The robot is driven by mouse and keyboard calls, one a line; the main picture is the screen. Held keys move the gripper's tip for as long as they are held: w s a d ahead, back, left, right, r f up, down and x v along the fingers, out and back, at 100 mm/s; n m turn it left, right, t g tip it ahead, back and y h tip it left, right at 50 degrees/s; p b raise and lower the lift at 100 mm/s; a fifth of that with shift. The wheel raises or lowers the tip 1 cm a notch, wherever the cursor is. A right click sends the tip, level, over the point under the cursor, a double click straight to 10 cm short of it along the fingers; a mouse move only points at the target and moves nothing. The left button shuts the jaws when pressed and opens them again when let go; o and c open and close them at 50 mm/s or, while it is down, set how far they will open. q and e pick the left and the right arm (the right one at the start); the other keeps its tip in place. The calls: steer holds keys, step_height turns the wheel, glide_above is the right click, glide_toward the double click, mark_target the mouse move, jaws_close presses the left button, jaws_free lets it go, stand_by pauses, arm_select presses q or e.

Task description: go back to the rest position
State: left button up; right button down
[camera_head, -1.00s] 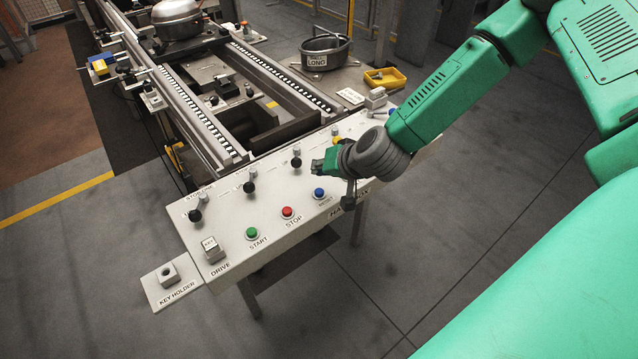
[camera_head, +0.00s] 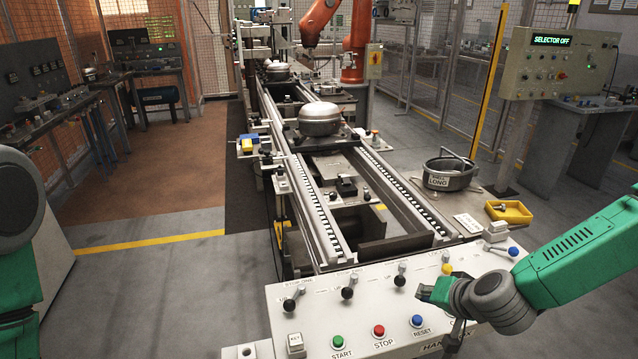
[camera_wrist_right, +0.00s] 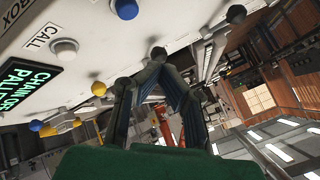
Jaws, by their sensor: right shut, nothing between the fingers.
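My right gripper (camera_head: 424,292) is over the far right part of the white control panel (camera_head: 385,306), beside its levers. In the right wrist view its two fingers (camera_wrist_right: 158,54) come together at the tips, with nothing between them. Whether it touches the panel in the head view is hard to tell. My left arm shows only as green and dark links at the left edge; its gripper is out of view.
The panel has a green START button (camera_head: 338,341), a red STOP button (camera_head: 379,330) and a blue RESET button (camera_head: 417,320). Behind it runs the conveyor, carrying a compressor (camera_head: 320,118). A black tub (camera_head: 449,172) and a yellow tray (camera_head: 509,212) stand at right.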

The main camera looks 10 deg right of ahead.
steer(key=s+a+f+n+g+b, duration=0.2)
steer(key=s+a+f, duration=0.1)
steer(key=s+f, duration=0.35)
steer(key=s+a+f+n+g+b, duration=0.2)
steer(key=s+a+f, duration=0.2)
steer(key=s+f, duration=0.3)
steer(key=s+d+f+n+g+h+b, duration=0.1)
steer(key=s+d+f+g+b, duration=0.1)
steer(key=s, duration=0.6)
steer(key=s+d+f+n+g+b, duration=0.1)
steer(key=s+f+n+g, duration=0.1)
steer(key=s, duration=0.6)
steer(key=shift+d+f+n+h+b, duration=0.3)
steer(key=shift+d+f+h+b, duration=0.1)
steer(key=shift+f, duration=0.3)
steer(key=shift+d, duration=0.1)
